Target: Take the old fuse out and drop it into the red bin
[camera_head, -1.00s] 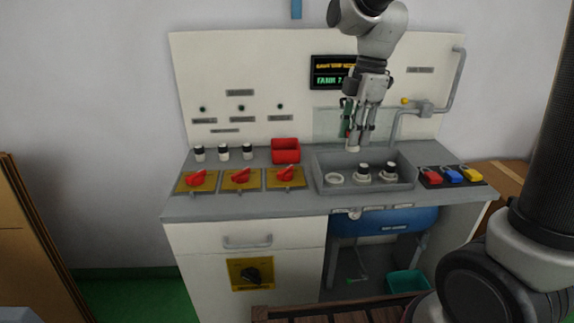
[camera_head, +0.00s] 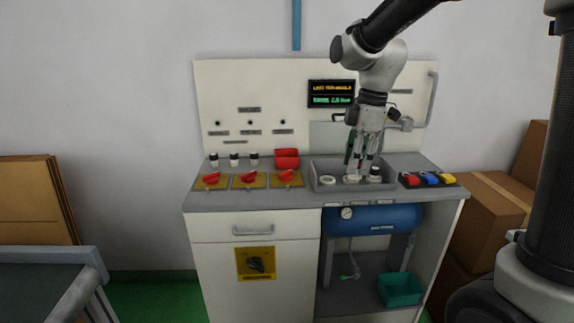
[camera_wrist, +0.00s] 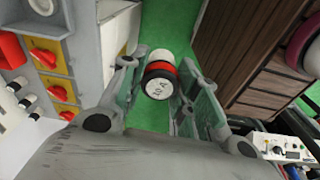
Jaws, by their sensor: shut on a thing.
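My gripper (camera_head: 360,167) hangs over the grey tray (camera_head: 390,184) on the bench, fingers pointing down. It is shut on a fuse (camera_wrist: 160,80), a short white cylinder with red and black bands and a marked white end face, seen between the fingers in the wrist view. In the head view the held fuse is hard to tell from the tray parts behind it. The tray holds a white ring-shaped holder (camera_head: 328,181) on the left and a black-topped fuse (camera_head: 375,172) on the right. The red bin (camera_head: 286,155) stands left of the tray, at the back.
Three black-and-white fuses (camera_head: 234,159) stand at the back left. Three red switches (camera_head: 249,177) on yellow plates line the front left. A block with red, blue and yellow parts (camera_head: 430,179) is at the right. A panel with a display (camera_head: 331,93) rises behind.

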